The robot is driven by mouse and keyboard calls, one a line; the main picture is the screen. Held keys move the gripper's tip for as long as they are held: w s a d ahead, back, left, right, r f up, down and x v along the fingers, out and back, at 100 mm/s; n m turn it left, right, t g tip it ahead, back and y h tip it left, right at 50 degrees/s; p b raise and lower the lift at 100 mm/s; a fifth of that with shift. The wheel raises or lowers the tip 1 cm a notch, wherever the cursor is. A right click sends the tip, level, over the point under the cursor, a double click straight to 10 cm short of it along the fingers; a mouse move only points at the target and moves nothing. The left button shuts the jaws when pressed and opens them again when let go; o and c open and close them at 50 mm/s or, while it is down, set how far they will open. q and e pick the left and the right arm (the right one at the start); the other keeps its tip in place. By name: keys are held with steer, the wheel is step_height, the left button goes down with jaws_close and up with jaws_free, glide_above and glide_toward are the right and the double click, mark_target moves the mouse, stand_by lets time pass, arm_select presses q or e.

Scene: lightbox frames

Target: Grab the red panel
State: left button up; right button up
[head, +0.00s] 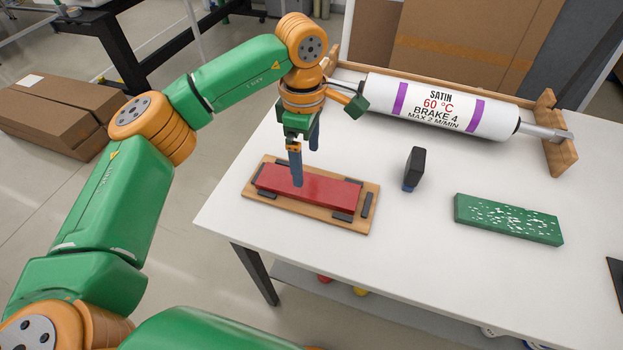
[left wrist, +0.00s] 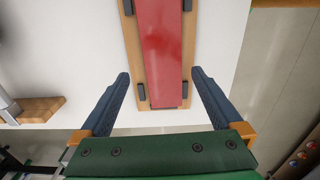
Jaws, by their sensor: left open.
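The red panel (head: 318,188) is a flat, glossy bar lying on a wooden board with dark corner stops, on the white table. It also shows in the left wrist view (left wrist: 164,50), running away from the gripper. My left gripper (head: 304,160) hangs over the panel, pointing down, with blue fingers. In the left wrist view the fingers (left wrist: 162,82) are wide apart, one on either side of the panel's near end, with nothing between them held. The gap in height between fingertips and panel is hard to judge. My right gripper is not in view.
The wooden board (head: 362,224) bears the panel. A white labelled roller (head: 440,103) lies in a wooden cradle at the back. A green speckled slab (head: 508,219) lies further right.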

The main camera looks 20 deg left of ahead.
mark_target(308, 185)
arm_select(q)
steer(key=shift+s+a+f, duration=0.2)
steer(key=shift+s+f, duration=0.05)
steer(key=f, duration=0.2)
steer(key=f+p, duration=0.2)
steer(key=f, duration=0.1)
steer(key=shift+d+f, duration=0.35)
steer(key=shift+d, duration=0.05)
steer(key=shift+f, duration=0.25)
steer(key=c, duration=0.5)
steer(key=shift+r, duration=0.1)
steer(key=c, duration=1.1)
